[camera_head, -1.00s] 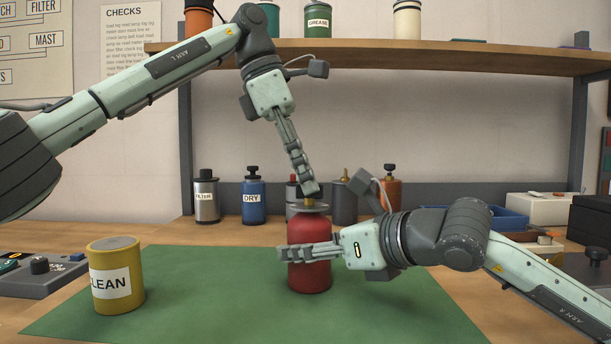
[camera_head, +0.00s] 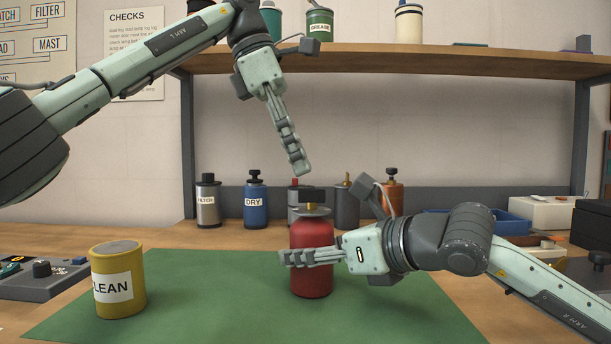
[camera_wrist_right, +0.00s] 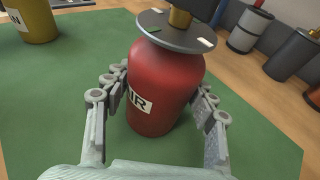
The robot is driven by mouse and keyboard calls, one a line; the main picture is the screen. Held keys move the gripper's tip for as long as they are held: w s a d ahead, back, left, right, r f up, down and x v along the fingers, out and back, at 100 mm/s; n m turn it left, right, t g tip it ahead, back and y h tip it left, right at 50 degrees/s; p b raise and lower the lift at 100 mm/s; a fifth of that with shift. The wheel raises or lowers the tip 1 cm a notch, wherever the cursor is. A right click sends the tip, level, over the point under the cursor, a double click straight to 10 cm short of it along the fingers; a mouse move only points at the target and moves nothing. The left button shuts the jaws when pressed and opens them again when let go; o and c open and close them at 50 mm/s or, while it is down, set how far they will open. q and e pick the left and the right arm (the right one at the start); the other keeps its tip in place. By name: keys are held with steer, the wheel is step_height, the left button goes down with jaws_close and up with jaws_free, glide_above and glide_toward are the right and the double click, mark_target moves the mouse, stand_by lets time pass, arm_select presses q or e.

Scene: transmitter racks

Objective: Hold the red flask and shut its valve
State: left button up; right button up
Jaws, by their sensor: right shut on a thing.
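The red flask (camera_head: 311,232) stands upright on the green mat (camera_head: 215,300). Its valve has a dark bar handle (camera_head: 313,195) on a brass stem, lying crosswise in the head view. In the right wrist view the flask (camera_wrist_right: 168,88) shows part of a label, and a grey disc (camera_wrist_right: 175,32) with green and white marks sits under the stem. My right gripper (camera_head: 290,257) is shut around the flask's body; its fingers show on both sides in the wrist view. My left gripper (camera_head: 300,170) hangs above the valve, apart from it. Its fingers overlap in the picture, hiding their gap.
A yellow can (camera_head: 118,280) stands on the mat's left side. A control box (camera_head: 42,278) is at the far left. Several canisters, including a blue one (camera_head: 254,203), line the back under a wooden shelf (camera_head: 400,62). A blue tray (camera_head: 505,222) is at the back right.

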arm_select(q)
steer(key=v, duration=0.3)
steer(key=shift+a+r, duration=0.1)
steer(key=shift+r, duration=0.1)
arm_select(e)
steer(key=o, duration=1.6)
